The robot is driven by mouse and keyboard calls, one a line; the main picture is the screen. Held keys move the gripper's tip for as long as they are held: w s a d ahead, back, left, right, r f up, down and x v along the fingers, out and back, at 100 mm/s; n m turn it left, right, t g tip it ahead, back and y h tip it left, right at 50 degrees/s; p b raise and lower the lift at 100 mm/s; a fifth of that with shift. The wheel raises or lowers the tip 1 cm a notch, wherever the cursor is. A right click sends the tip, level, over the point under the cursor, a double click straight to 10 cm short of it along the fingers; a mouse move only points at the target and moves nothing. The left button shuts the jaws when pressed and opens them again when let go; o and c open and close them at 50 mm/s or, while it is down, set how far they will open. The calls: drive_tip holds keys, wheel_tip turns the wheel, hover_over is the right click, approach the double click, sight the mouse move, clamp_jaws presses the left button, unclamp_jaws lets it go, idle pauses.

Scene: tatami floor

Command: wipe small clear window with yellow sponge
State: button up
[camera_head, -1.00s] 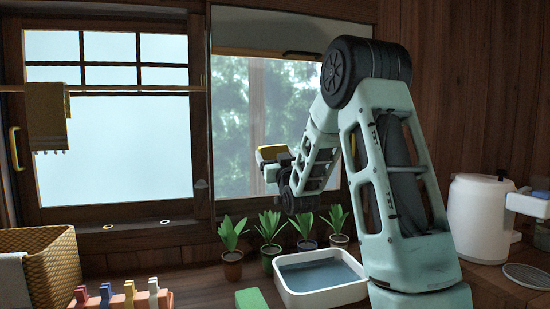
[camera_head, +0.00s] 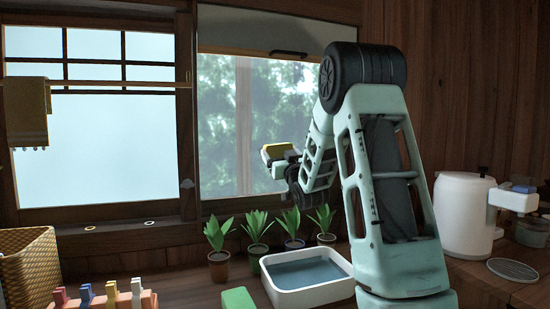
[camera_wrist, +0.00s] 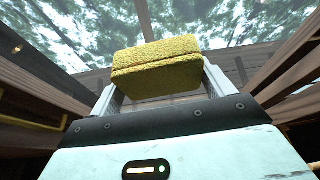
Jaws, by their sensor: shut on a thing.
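The yellow sponge (camera_wrist: 158,68) is held between the two fingers of my gripper (camera_wrist: 160,85) in the wrist view. In the head view the sponge (camera_head: 276,150) shows small at the end of my gripper (camera_head: 282,158), in front of the clear window (camera_head: 222,120). Trees show through this window, and a pale blind hangs over its top. I cannot tell whether the sponge touches the glass. My arm hides the window's right part.
Several potted plants (camera_head: 257,232) stand below the window. A white basin of water (camera_head: 306,294) is in front of them, beside a green block (camera_head: 237,299). A frosted window (camera_head: 90,150) with a hanging cloth (camera_head: 27,112) is at left. A white pot (camera_head: 462,210) stands right.

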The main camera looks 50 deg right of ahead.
sight(257, 149)
drive_tip(key=shift+s+d, duration=0.45)
drive_tip(key=shift+d, duration=0.35)
drive_tip(key=shift+f+b, duration=0.15)
drive_tip(key=shift+b, duration=0.35)
drive_tip(key=shift+w+a+b, duration=0.55)
drive_tip(key=shift+w+a, duration=0.15)
drive_tip(key=shift+a, duration=0.45)
drive_tip(key=shift+w+a+b, duration=0.5)
drive_tip(key=shift+w+a, duration=0.25)
drive_tip(key=shift+a, duration=0.4)
drive_tip(key=shift+w+a+b, duration=0.55)
drive_tip(key=shift+w+a, duration=0.15)
drive_tip(key=shift+a, duration=0.45)
drive_tip(key=shift+s+a+b, duration=0.4)
drive_tip(key=shift+s+a, duration=0.1)
drive_tip(key=shift+s, duration=0.35)
drive_tip(key=shift+s+a+b, duration=0.35)
drive_tip(key=shift+s+a, duration=0.2)
drive_tip(key=shift+s, duration=0.35)
drive_tip(key=shift+s+a+b, duration=0.4)
drive_tip(key=shift+s+a, duration=0.1)
drive_tip(key=shift+s, duration=0.35)
